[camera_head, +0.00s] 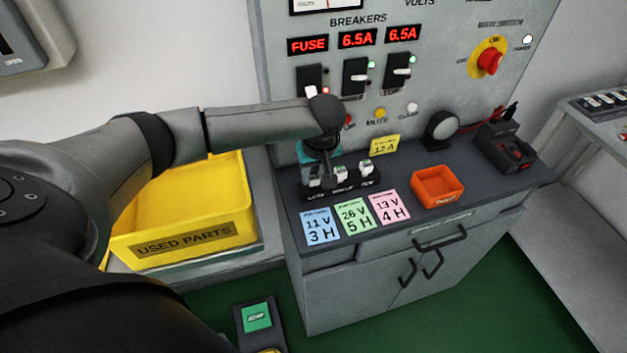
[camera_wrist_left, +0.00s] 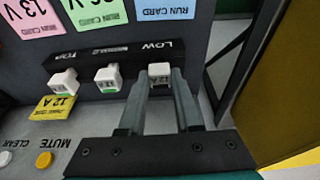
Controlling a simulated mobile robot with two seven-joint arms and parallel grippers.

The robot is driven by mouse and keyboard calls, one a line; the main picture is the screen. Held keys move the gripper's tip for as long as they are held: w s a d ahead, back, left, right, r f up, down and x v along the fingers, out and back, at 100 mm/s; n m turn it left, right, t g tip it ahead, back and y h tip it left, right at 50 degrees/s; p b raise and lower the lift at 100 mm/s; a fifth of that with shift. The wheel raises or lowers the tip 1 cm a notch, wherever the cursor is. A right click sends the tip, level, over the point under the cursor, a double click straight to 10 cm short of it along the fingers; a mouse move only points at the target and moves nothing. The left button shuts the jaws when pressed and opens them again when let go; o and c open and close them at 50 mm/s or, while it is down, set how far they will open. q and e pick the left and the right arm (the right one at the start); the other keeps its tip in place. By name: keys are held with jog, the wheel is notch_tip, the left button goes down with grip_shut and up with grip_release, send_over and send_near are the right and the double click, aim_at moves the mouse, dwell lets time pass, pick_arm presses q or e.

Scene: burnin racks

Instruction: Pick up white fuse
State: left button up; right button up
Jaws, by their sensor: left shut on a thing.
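Three white fuses stand in a row on a black fuse block (camera_wrist_left: 125,60) on the dark bench top. My left gripper (camera_wrist_left: 160,84) is shut on the white fuse (camera_wrist_left: 159,70) at the end marked LOW. That fuse still appears to be at its place on the block. The middle white fuse (camera_wrist_left: 108,78) and the far white fuse (camera_wrist_left: 63,81) stand beside it, untouched. In the head view my left gripper (camera_head: 318,168) points down over the left end of the block. My right gripper is not in view.
Run cards (camera_head: 354,217) lie in front of the block, with an orange tray (camera_head: 437,187) to the right. A yellow used parts bin (camera_head: 190,240) stands left of the bench. The breaker panel (camera_head: 440,80) rises behind. A yellow 12 A note (camera_head: 385,144) lies behind the block.

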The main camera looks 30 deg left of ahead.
aim_at(314, 177)
pick_arm(q)
grip_shut()
jog(key=shift+r, duration=0.1)
notch_tip(314, 177, up, 20)
jog(key=p, duration=0.3)
